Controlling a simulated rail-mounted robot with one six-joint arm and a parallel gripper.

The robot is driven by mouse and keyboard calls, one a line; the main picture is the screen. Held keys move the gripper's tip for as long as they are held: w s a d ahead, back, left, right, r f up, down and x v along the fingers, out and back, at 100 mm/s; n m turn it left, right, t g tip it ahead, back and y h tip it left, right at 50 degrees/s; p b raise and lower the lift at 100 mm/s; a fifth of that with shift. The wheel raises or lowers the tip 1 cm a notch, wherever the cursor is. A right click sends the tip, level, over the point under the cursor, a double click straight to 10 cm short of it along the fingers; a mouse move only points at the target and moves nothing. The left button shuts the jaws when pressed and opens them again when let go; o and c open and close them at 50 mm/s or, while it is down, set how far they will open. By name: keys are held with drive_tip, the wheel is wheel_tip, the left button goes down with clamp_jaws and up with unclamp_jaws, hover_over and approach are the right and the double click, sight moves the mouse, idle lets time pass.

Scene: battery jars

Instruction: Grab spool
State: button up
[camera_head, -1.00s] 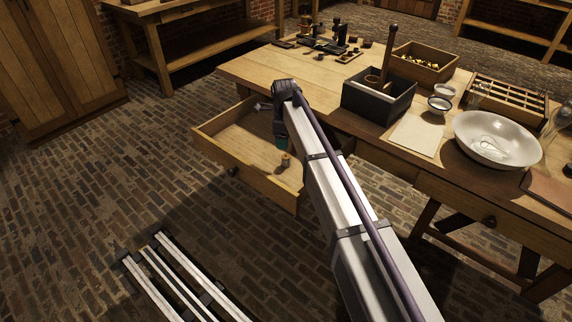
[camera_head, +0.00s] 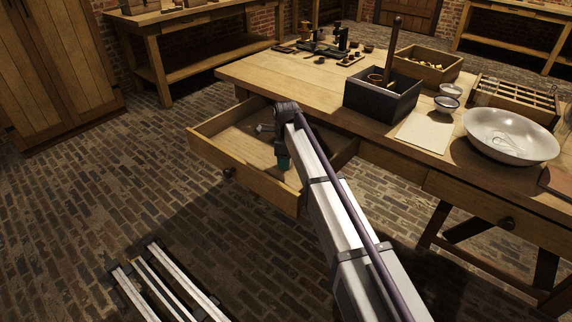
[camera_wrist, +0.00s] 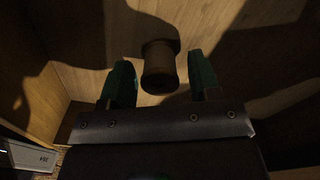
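The spool (camera_wrist: 160,68) is a small brown wooden spool standing in the open drawer (camera_head: 240,190). In the wrist view it stands between and a little beyond the two green fingers of my gripper (camera_wrist: 160,84), with a gap on each side. My gripper is open and empty. In the head view my gripper (camera_head: 284,163) hangs low inside the drawer, and the spool is hidden behind my arm.
The drawer's wooden walls stand close around my gripper. On the workbench (camera_head: 270,75) above are a dark box (camera_head: 382,100), a white basin (camera_head: 510,137) and a paper sheet (camera_head: 424,133).

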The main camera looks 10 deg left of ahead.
drive_tip(key=c, duration=0.8)
wheel_tip(320, 180, up, 10)
drive_tip(key=p, duration=1)
drive_tip(key=shift+r, duration=0.25)
